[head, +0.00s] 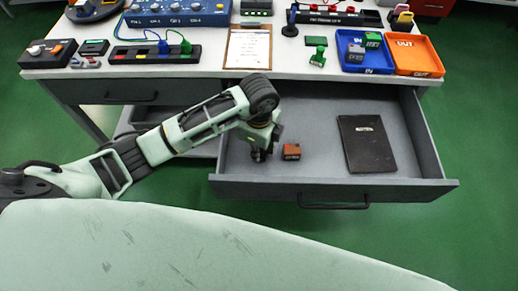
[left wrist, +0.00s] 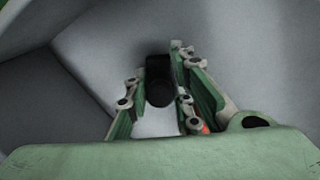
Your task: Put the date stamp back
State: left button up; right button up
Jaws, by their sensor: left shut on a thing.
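My left gripper (head: 262,150) reaches down into the open drawer (head: 330,187), near its left side. It is shut on a dark object with a black rounded top, which I take to be the date stamp (left wrist: 159,82); it shows between the fingers in the left wrist view. In the head view the gripper mostly hides it, and I cannot tell whether it touches the drawer floor. My right gripper is not in view.
A small brown-orange block (head: 291,151) lies just right of the gripper. A black notebook (head: 366,143) lies further right in the drawer. On the table above stand a clipboard (head: 248,47), a green stamp (head: 318,57), a blue tray (head: 378,68) and an orange tray (head: 425,55).

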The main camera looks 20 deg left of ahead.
pick_arm(q)
jog(key=shift+f, duration=0.25)
jog(key=shift+f, duration=0.1)
jog(key=o, duration=0.9)
notch_tip(320, 180, up, 12)
jog(key=shift+r, duration=0.1)
